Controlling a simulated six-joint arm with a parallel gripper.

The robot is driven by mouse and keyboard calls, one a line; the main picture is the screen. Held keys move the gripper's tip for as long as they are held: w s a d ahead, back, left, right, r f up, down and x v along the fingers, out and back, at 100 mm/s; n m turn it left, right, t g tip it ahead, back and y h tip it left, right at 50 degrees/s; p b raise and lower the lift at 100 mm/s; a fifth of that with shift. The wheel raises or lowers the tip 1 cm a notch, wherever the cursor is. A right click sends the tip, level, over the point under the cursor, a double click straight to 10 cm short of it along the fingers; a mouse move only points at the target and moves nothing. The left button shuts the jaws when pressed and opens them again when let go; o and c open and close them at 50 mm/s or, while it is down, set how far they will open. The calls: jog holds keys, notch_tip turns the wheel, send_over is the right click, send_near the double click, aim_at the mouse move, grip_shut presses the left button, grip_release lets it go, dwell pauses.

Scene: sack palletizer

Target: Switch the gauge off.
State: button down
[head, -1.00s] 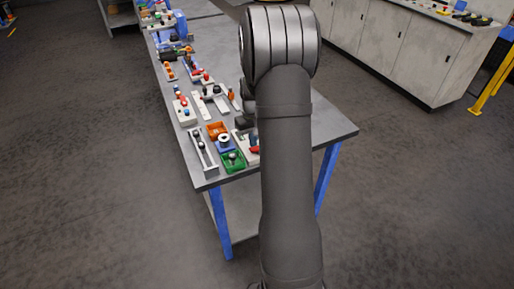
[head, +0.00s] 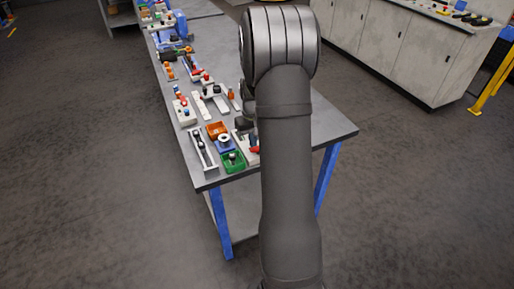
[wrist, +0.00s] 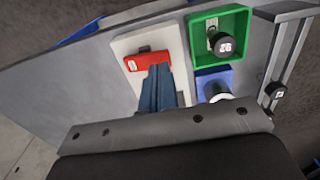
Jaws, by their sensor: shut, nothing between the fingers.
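A white plate (wrist: 124,48) with a red switch-like piece (wrist: 143,60) on it lies near the table's front edge in the wrist view. The red piece has a small pale label at its left end. In the head view the red piece (head: 255,149) shows partly beside my arm. My gripper (wrist: 156,72) is shut and empty, its blue-grey fingers over the plate with their tips at the red piece's near edge. I cannot tell whether they touch it. No dial face is readable, so I cannot confirm which fixture is the gauge. The fingers hide the plate's middle.
A green tray (wrist: 247,42) with a black numbered knob (wrist: 221,41) sits right of the plate. A blue tray (wrist: 202,80) with a white ring is below it, and a grey slider rail (wrist: 290,45) farther right. An orange tray (head: 213,128) and several fixtures line the table (head: 330,132).

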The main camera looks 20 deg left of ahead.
jog(key=shift+f, duration=0.95)
dwell(0.3)
jog(key=shift+r, duration=3.55)
jog(key=shift+f, duration=0.1)
notch_tip(320, 180, down, 7)
jog(key=shift+r, duration=0.1)
